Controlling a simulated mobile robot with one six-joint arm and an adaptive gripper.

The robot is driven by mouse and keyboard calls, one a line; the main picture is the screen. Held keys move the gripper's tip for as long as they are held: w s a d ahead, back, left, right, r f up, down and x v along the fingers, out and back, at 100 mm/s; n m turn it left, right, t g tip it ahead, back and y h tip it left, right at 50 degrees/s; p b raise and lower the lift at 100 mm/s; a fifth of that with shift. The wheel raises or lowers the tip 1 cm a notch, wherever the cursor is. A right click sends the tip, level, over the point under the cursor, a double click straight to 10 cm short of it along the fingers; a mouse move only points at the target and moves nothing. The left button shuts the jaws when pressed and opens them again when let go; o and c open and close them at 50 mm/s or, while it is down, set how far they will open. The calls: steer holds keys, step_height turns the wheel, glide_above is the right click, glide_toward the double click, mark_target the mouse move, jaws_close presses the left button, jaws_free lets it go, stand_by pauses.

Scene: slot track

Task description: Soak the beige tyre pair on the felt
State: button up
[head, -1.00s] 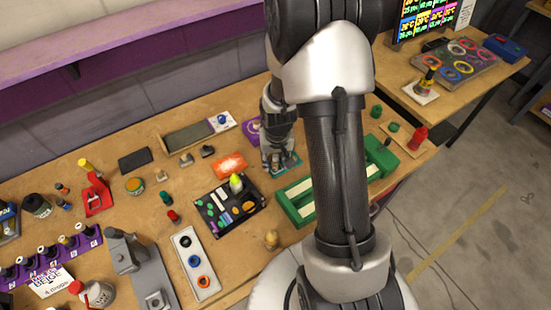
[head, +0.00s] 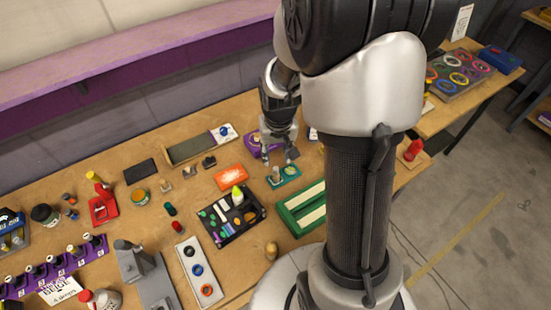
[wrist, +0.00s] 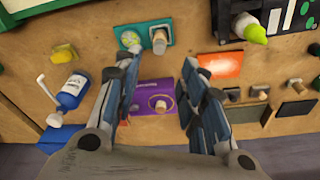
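My gripper (head: 279,155) is open and empty. In the wrist view the open fingers (wrist: 158,75) frame part of the bench, with nothing between them. A teal plate (head: 291,181) lies just below and in front of it, with a short pale-topped peg (head: 276,172) standing on it; the wrist view shows the peg (wrist: 159,40) beside a green-yellow disc (wrist: 130,38). A green tray (head: 289,219) with two cream strips, possibly the felt, is to the right. A card (head: 60,290) reads beige and 4 drops. I cannot make out the beige tyre pair for certain.
A purple plate (wrist: 145,108) with a knob is near my gripper. A blue pump bottle (wrist: 68,92), an orange pad (head: 231,178) and a black tray (head: 222,232) are around. A white tray (head: 205,286) holds several rings. A purple bottle rack (head: 70,265) is at left.

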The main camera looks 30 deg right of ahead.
steer(key=s+a+r+n+t, duration=0.1)
steer(key=s+a+r, duration=0.2)
steer(key=r, duration=0.4)
steer(key=s+a+r+n+t, duration=0.1)
steer(key=s+a+r, duration=0.3)
steer(key=r, duration=0.3)
steer(key=s+a+r+n, duration=0.1)
steer(key=s+a+r, duration=0.1)
steer(key=s, duration=0.3)
steer(key=s+a+r+n+t, duration=0.1)
steer(key=s+a+r, duration=0.1)
steer(key=s, duration=0.4)
steer(key=shift+a+r+y, duration=0.3)
steer(key=shift+a+r, duration=0.05)
steer(key=shift+r, duration=0.5)
